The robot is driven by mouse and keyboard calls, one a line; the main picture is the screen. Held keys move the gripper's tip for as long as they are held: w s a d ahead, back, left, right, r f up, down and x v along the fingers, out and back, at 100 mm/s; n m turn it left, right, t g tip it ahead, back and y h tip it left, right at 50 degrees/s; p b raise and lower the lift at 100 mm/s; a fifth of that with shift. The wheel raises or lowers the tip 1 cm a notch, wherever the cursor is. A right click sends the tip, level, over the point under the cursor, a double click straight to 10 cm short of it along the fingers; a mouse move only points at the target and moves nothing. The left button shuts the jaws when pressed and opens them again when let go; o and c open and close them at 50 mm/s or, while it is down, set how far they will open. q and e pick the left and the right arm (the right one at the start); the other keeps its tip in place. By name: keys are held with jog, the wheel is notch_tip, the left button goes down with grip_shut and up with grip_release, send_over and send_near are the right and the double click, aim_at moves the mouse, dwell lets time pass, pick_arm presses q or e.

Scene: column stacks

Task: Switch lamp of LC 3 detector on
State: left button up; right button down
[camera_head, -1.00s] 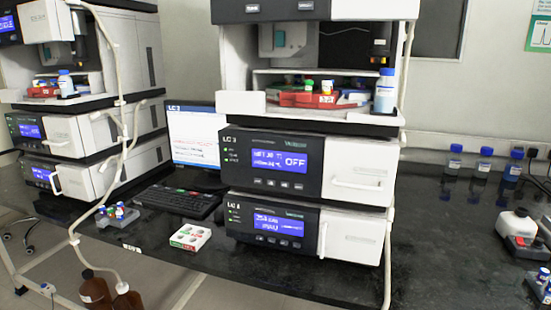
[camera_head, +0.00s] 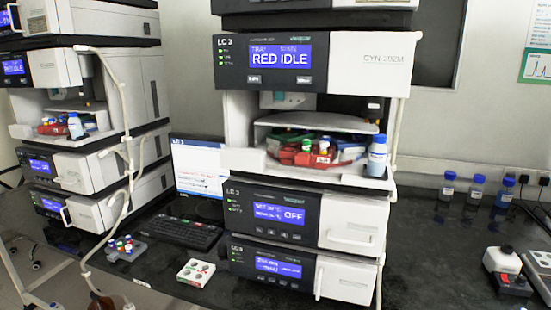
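The LC 3 column stack stands in the middle of the head view. Its upper module (camera_head: 378,60) is labelled LC 3 and has a blue display (camera_head: 280,57) that seems to read RED IDLE, with two buttons (camera_head: 279,80) under it. Below an open sampler bay, another LC 3 module (camera_head: 351,222) has a display (camera_head: 279,214) reading OFF and a row of small buttons. The bottom module (camera_head: 346,281) has a blue display (camera_head: 278,266) with text too small to read. Which module is the detector I cannot tell. Neither gripper is in view.
The sampler bay holds red vial racks (camera_head: 305,157) and a blue-white bottle (camera_head: 377,156). A second stack (camera_head: 105,68) stands left. Several bottles (camera_head: 475,190) stand on the dark bench right.

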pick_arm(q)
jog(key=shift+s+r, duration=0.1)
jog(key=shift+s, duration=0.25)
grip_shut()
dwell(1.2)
